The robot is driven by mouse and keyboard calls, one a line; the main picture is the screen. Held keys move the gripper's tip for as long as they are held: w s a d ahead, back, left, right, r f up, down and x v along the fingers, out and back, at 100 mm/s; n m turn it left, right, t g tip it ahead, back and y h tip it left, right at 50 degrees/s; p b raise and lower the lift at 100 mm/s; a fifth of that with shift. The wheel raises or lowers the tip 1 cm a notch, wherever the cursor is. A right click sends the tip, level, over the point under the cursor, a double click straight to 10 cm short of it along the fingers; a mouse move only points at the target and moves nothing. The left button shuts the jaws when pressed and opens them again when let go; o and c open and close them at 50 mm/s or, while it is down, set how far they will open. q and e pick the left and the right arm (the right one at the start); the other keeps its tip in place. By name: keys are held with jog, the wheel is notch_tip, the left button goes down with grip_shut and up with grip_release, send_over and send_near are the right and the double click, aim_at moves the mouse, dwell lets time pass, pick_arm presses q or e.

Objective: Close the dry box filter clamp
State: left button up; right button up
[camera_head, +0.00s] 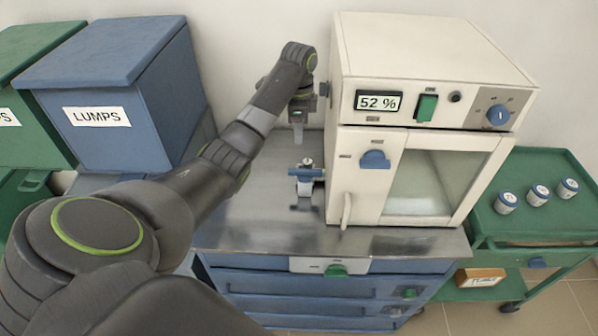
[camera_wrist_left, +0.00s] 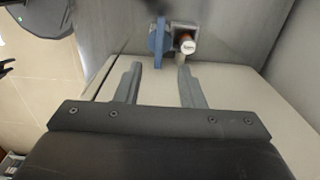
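The dry box (camera_head: 424,65) is a cream cabinet with a 52 % display and a windowed door, standing on a steel bench top. The filter clamp (camera_head: 306,173), a small blue and metal fitting, sits close to its left side. In the left wrist view, a blue disc-like part of the clamp (camera_wrist_left: 157,42) is beside a pale, copper-rimmed knob (camera_wrist_left: 187,43). I cannot tell whether the clamp is open or shut. My left gripper (camera_head: 298,138) is behind the clamp. Its fingers (camera_wrist_left: 159,66) are apart and empty, with the fitting just beyond their tips. My right gripper is not in view.
The steel bench top (camera_head: 265,215) is clear in front of the clamp. The box's side wall closes off the right. A blue LUMPS bin (camera_head: 115,75) stands left. A green cart (camera_head: 540,218) with several small jars is at right.

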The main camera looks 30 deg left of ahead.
pick_arm(q)
jog(key=b, duration=0.5)
send_over(299, 170)
notch_tip(299, 170, down, 6)
jog(key=shift+f, duration=0.2)
notch_tip(299, 170, down, 7)
jog(key=shift+r+p, duration=0.15)
jog(key=shift+p, duration=0.3)
jog(key=shift+f, duration=0.7)
grip_shut()
